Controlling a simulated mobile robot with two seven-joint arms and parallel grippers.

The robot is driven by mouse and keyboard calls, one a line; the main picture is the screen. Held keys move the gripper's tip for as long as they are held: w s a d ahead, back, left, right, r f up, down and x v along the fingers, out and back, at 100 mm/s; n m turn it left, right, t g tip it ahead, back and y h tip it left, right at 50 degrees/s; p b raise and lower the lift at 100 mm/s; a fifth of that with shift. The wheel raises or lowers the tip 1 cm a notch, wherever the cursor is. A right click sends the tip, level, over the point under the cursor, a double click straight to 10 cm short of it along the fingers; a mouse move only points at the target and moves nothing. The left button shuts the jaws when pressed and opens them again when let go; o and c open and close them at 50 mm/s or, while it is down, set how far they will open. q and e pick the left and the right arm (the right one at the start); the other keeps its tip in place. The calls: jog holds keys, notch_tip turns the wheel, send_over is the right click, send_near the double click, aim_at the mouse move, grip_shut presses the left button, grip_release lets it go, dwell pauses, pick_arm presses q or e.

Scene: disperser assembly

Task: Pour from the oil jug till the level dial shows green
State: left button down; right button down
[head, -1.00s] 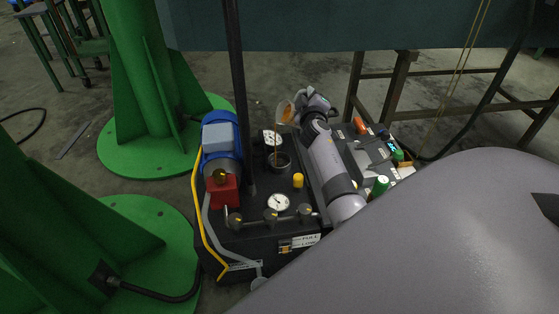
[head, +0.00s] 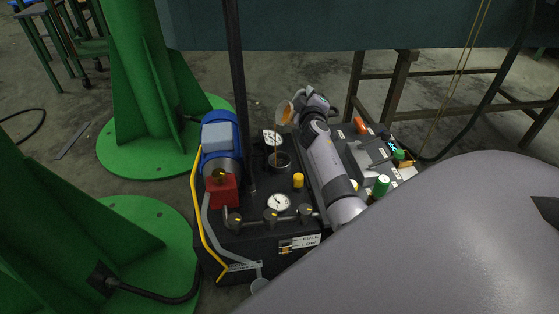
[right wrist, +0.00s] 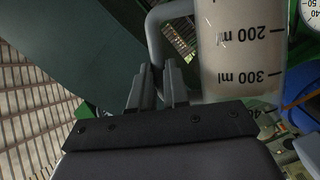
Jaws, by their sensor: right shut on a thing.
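The oil jug (head: 285,112) is a clear, tilted vessel with amber liquid inside, above the dark round filler opening (head: 279,160) on the black tank unit. A thin brownish stream seems to run from it toward the opening. My right gripper (head: 299,103) is shut on the jug's handle. In the right wrist view the fingers (right wrist: 160,82) close on the grey handle, beside the jug's marked wall (right wrist: 238,50). White round gauges stand behind (head: 272,137) and in front (head: 279,202) of the opening; their readings are too small to tell. My left gripper is not seen.
A blue motor (head: 220,140) and a dark upright pole (head: 238,90) stand left of the opening. A yellow cap (head: 298,180) is to its right. A label reading FULL and LOW (head: 305,240) is on the tank's front. A tray of bottles and tools (head: 385,150) lies right of my arm.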

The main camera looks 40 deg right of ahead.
pick_arm(q)
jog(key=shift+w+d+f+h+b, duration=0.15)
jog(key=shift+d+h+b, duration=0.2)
jog(key=shift+b, duration=0.5)
pick_arm(e)
jog(key=shift+w+a+n, duration=0.1)
jog(key=shift+a+n, duration=0.2)
jog(key=shift+n, duration=0.1)
dwell(1.4)
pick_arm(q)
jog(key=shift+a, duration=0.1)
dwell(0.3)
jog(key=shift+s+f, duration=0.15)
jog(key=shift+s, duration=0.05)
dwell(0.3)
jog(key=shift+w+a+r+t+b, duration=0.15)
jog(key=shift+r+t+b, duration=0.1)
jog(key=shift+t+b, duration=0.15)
pick_arm(e)
jog(key=shift+a+r+t, duration=0.1)
jog(key=shift+a+t, duration=0.1)
jog(key=shift+t, duration=0.1)
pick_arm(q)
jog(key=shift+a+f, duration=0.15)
pick_arm(e)
jog(key=shift+w+a+r+n, duration=0.1)
jog(key=shift+n, duration=0.3)
dwell(0.7)
